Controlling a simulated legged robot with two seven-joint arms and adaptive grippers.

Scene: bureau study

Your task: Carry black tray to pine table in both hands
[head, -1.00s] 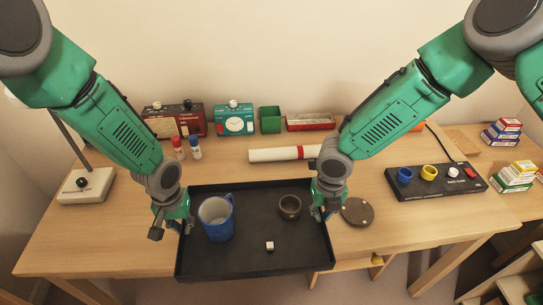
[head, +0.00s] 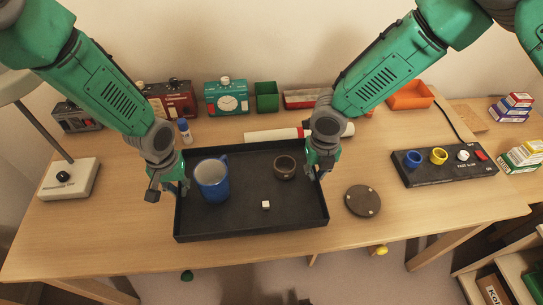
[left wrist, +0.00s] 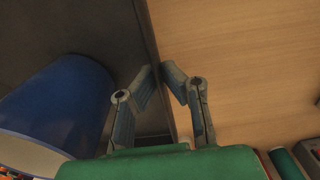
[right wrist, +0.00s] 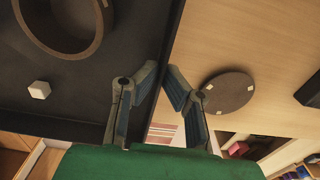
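The black tray (head: 250,224) is over the light wooden table (head: 110,235), looking level. I cannot tell whether it touches the tabletop. It carries a blue mug (head: 214,186) at left, a dark round bowl (head: 285,168) at back right and a small white cube (head: 266,205). My left gripper (head: 172,186) is shut on the tray's left wall; the left wrist view shows its fingers (left wrist: 158,78) on either side of the rim. My right gripper (head: 320,168) is shut on the right wall, its fingers (right wrist: 164,75) likewise astride the rim.
A dark round disc (head: 362,200) lies right of the tray. A white roll with a red band (head: 275,136) lies close behind it. A lamp base (head: 68,179) stands left, a control panel (head: 445,165) right. Several boxes line the back. Bare wood shows front left and right.

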